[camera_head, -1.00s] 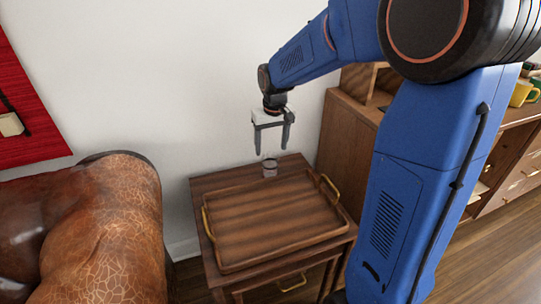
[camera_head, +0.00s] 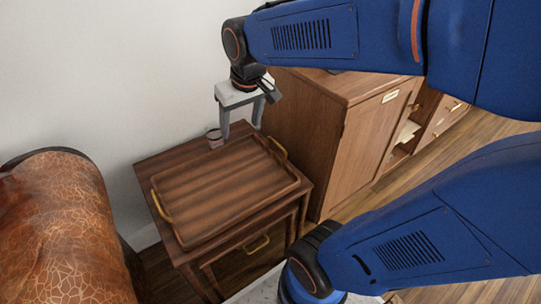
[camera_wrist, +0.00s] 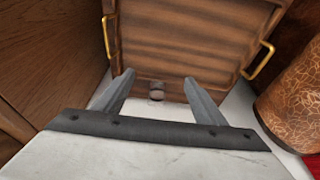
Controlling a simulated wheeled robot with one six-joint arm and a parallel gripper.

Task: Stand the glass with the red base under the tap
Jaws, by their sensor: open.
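A small clear glass (camera_head: 213,138) stands at the back edge of the wooden side table (camera_head: 150,160), behind the tray. A reddish tint shows on it, but its base is too small to make out. My gripper (camera_head: 241,131) is open and empty, pointing down above the back of the table, just right of the glass in the head view. In the wrist view the glass (camera_wrist: 156,92) shows between the spread fingers of my gripper (camera_wrist: 160,79), beyond the tips and apart from them. No tap is in view.
A wooden tray (camera_head: 228,188) with brass handles covers most of the tabletop. A wooden cabinet (camera_head: 335,135) stands close on the right. A brown leather armchair (camera_head: 65,230) is at the left. A white wall (camera_head: 90,80) rises behind the table.

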